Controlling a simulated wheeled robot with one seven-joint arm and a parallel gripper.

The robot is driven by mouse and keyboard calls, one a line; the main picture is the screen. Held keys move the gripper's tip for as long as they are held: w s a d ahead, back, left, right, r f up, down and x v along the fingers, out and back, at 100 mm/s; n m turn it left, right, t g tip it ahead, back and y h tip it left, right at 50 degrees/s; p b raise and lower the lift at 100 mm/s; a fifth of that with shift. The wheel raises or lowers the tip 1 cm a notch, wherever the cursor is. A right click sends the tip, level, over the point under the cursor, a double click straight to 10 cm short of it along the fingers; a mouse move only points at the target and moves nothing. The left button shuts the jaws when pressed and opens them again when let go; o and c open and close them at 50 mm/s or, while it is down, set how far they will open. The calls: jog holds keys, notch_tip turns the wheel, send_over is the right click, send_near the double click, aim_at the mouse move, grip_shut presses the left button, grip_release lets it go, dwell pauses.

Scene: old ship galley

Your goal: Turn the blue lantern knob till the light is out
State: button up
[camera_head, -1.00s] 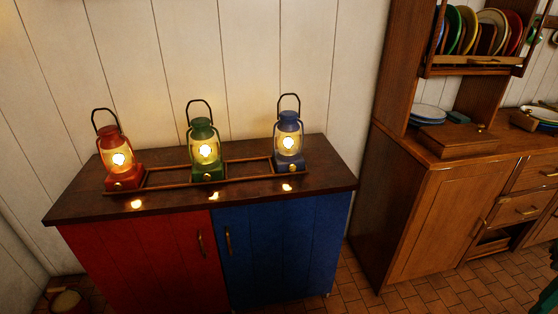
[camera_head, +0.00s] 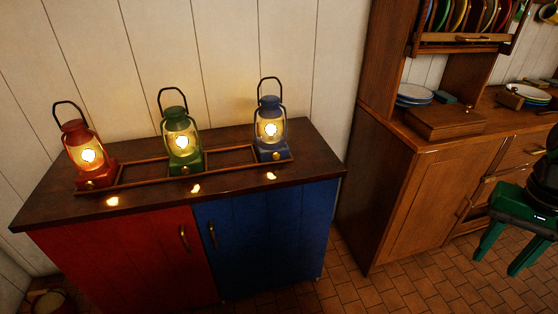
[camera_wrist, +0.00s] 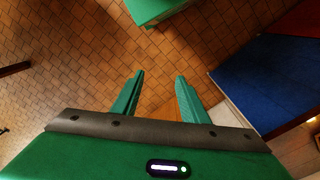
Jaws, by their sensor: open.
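The blue lantern (camera_head: 270,130) stands at the right end of a wooden rack on the dark cabinet top in the head view, and its light is on. Its small brass knob (camera_head: 276,156) is on the front of its base. The green lantern (camera_head: 181,136) and the red lantern (camera_head: 86,156) stand to its left, both lit. My gripper (camera_head: 507,250) is at the right edge of the head view, well right of the lanterns, low in front of the brown dresser. Its green fingers are apart and empty in the wrist view (camera_wrist: 158,84).
The lantern cabinet has a red door (camera_head: 125,260) and a blue door (camera_head: 268,240) with handles. A brown dresser (camera_head: 430,200) holding plates and a wooden box (camera_head: 445,122) stands to the right. Tiled floor (camera_head: 400,285) lies open in front.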

jog(key=w+d+f+m+h, duration=0.4)
jog(key=w+f, duration=0.1)
jog(key=w, duration=0.2)
jog(key=w+d+f+m+h, duration=0.3)
jog(key=w+d+f+h, duration=0.1)
jog(key=w, duration=0.3)
jog(key=w+a+r+t+h, duration=0.15)
jog(key=w+a+t, duration=0.25)
jog(key=w, duration=0.4)
jog(key=w+a+r+t+h, duration=0.1)
jog(key=w+a+t+h, duration=0.15)
jog(key=w+t, duration=0.35)
jog(key=n+t+y, duration=0.8)
jog(key=n+y, duration=0.5)
jog(key=y, duration=0.4)
send_near(277, 157)
jog(key=shift+s+d+r, duration=0.2)
jog(key=shift+s+d, duration=0.35)
jog(key=shift+s, duration=0.3)
jog(key=shift+w+a+g+y, duration=0.1)
jog(key=shift+a+g+y, duration=0.05)
jog(key=shift+g+y, duration=0.15)
jog(key=x, duration=1)
jog(key=shift+w, duration=0.2)
